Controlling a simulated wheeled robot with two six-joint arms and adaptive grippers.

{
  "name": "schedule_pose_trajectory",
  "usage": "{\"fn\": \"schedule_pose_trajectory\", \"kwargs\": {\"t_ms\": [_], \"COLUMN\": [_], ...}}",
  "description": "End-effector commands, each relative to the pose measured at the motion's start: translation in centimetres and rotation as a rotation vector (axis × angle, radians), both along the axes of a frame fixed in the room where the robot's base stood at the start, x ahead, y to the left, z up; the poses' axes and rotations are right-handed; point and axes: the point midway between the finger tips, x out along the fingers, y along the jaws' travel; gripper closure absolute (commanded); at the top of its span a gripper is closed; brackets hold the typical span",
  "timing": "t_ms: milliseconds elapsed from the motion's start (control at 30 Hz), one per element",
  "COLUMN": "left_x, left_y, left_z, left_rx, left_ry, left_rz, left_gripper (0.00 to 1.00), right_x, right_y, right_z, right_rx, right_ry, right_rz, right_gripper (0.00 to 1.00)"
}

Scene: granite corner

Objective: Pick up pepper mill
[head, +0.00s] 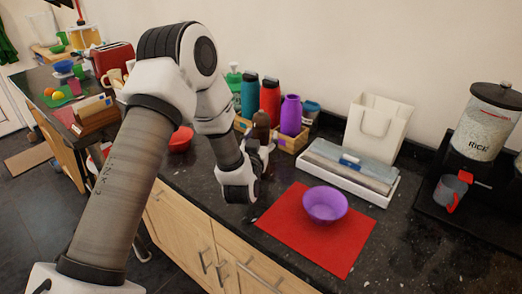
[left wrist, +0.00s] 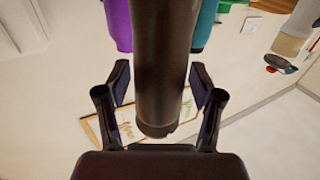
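The pepper mill (head: 262,121) is a dark brown, upright shape on the counter in the head view, partly hidden by my left gripper (head: 262,150). In the left wrist view the mill (left wrist: 163,65) is a large dark cylinder between the two fingers of my left gripper (left wrist: 161,88). The fingers stand on either side of it, with narrow gaps showing, so the gripper looks open around it. The mill's lower part is outside the wrist view. My right gripper is not in view.
A purple bottle (head: 291,115), a red bottle (head: 270,99) and a teal bottle (head: 249,95) stand close behind the mill by a wooden tray (head: 291,144). A purple bowl (head: 325,204) sits on a red mat (head: 300,236).

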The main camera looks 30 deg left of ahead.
Motion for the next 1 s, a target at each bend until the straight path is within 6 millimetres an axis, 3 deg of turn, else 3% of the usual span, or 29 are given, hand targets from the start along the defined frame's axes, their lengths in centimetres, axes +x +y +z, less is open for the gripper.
{"fn": "schedule_pose_trajectory", "kwargs": {"t_ms": [33,133,533,833,867,1000], "left_x": [0.0,0.0,0.0,0.0,-0.6,-3.3], "left_y": [0.0,0.0,0.0,0.0,-0.4,-2.0], "left_z": [0.0,0.0,0.6,4.5,3.7,3.7], "left_rx": [0.000,0.000,0.001,0.001,0.001,0.001], "left_ry": [0.000,0.000,-0.002,-0.003,0.001,0.003], "left_rz": [0.000,0.000,0.000,0.001,-0.001,-0.002], "left_gripper": [0.62,0.95,0.96,0.96,0.96,0.96], "right_x": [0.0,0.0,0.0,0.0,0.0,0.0], "right_y": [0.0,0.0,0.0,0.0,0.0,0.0], "right_z": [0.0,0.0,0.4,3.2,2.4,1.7], "right_rx": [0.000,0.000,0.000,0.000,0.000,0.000], "right_ry": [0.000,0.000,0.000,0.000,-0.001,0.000], "right_rz": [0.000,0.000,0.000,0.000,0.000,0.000], "right_gripper": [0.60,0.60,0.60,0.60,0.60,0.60]}}
